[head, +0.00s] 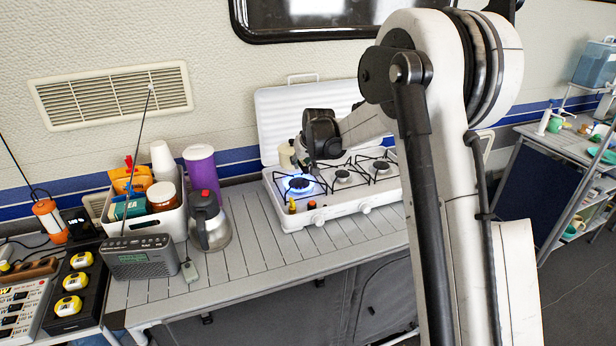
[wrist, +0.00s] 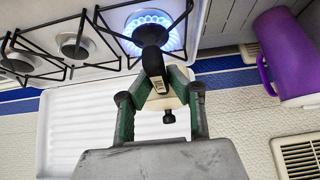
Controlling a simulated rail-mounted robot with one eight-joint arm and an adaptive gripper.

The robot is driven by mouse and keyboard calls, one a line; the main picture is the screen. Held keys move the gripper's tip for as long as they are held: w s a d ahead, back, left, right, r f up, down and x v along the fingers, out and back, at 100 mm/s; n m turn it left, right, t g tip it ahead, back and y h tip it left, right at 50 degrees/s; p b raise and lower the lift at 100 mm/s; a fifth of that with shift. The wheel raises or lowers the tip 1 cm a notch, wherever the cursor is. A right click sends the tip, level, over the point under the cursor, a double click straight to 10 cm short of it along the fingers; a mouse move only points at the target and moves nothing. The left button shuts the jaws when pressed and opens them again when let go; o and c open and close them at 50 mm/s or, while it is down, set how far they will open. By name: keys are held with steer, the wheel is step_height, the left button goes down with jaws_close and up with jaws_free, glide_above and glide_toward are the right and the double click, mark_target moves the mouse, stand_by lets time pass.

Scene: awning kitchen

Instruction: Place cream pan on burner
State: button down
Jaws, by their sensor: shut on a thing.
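My gripper (wrist: 165,92) is shut on a small cream-coloured piece that I take to be part of the cream pan (wrist: 161,102). A dark rounded part sticks out beyond the fingertips and overlaps the lit burner (wrist: 176,40) in the wrist view. In the head view a cream body (head: 287,157) shows beside my gripper (head: 306,160), above the back left of the stove. The lit burner (head: 299,185), with a blue flame under a black grate, is at the stove's left end. I cannot tell whether the pan touches the grate. Most of its shape is hidden.
The white stove (head: 345,209) has two more burners to the right and a raised lid behind. The pitcher also shows in the wrist view (wrist: 290,55). Counter in front is clear.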

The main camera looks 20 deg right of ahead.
steer(key=shift+s+d+f+p, duration=0.15)
steer(key=shift+d+f, duration=0.2)
steer(key=shift+f, duration=0.55)
steer(key=shift+s+d+f+p, duration=0.1)
steer(key=shift+s+d+f, duration=0.15)
steer(key=shift+f, duration=0.65)
steer(key=shift+s+d+f+p, duration=0.1)
steer(key=shift+d+f, duration=0.3)
steer(key=shift+f, duration=0.5)
steer(key=c, duration=1.7)
jaws_free()
steer(key=shift+o, duration=0.2)
